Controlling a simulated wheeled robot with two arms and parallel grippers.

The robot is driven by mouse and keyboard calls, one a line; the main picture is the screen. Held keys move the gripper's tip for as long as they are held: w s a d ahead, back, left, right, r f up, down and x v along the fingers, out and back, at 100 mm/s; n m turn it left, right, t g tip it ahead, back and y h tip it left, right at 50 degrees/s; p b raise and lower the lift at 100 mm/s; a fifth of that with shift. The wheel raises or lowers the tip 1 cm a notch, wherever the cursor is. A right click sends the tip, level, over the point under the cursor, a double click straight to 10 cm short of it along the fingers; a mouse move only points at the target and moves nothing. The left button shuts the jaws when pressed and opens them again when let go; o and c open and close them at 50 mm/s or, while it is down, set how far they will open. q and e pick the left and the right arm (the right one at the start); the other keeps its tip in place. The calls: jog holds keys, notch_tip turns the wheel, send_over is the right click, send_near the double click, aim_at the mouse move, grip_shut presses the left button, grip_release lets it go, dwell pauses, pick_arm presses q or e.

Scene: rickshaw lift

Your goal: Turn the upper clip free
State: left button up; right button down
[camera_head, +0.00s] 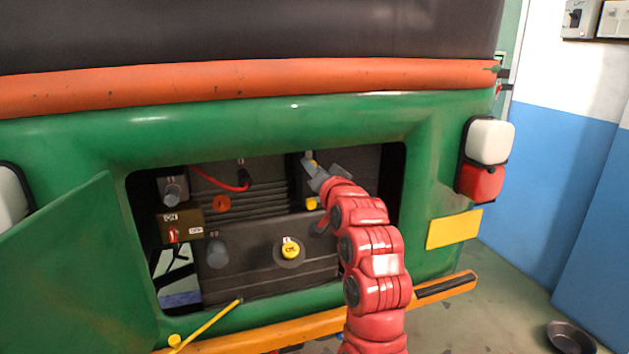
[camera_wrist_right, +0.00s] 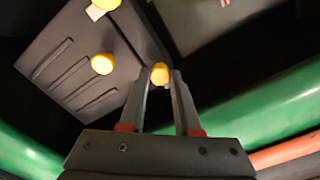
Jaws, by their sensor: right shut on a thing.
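The upper clip is a small yellow piece (camera_head: 313,163) on the dark box at the right side of the engine bay. In the right wrist view the yellow clip (camera_wrist_right: 159,75) sits between my two fingertips. My right gripper (camera_head: 312,168) reaches in from the right and is shut on it; it fills the bottom of the wrist view (camera_wrist_right: 160,82). A second yellow clip (camera_head: 311,204) is lower on the same box and also shows in the wrist view (camera_wrist_right: 102,64). The fingers partly hide the upper clip in the head view, so its turn is unclear. My left gripper is out of view.
The green body's opening edge (camera_head: 405,190) is close to my right arm. A yellow oil cap (camera_head: 290,249) and an ON switch box (camera_head: 180,226) are in the bay. The green hatch (camera_head: 85,270) hangs open at left. A yellow rod (camera_head: 210,325) stands at its lower edge.

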jog(key=shift+f+n+b, duration=0.2)
jog(key=shift+n+b, duration=0.1)
jog(key=shift+n, duration=0.1)
jog(key=c, duration=0.6)
grip_release()
jog(key=shift+r, duration=0.1)
jog(key=b+v, duration=0.5)
jog(key=v, duration=1.2)
jog(key=shift+s, duration=0.15)
